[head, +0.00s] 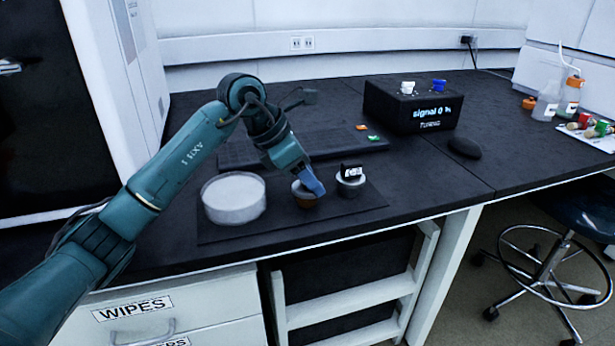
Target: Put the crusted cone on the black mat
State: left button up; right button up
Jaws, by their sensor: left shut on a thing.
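A small round cup-like piece, brown below with a grey rim, which I take for the crusted cone (304,200), is at the middle of the black mat (260,231). My left gripper (315,187) comes down over its right side and is shut on it. The gripper hides part of its top. I cannot tell whether the cone rests on the mat or is just above it. My right gripper is not in view.
A white round dish (234,199) stands left of the cone, and a grey cup (351,185) with a black-and-white top stands close to its right. A black box (412,107) with a lit display is behind, near a dark oval object (464,147). The mat's front strip is clear.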

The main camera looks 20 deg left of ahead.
pick_arm(q)
jog(key=o, duration=1.1)
jog(key=shift+r, duration=0.1)
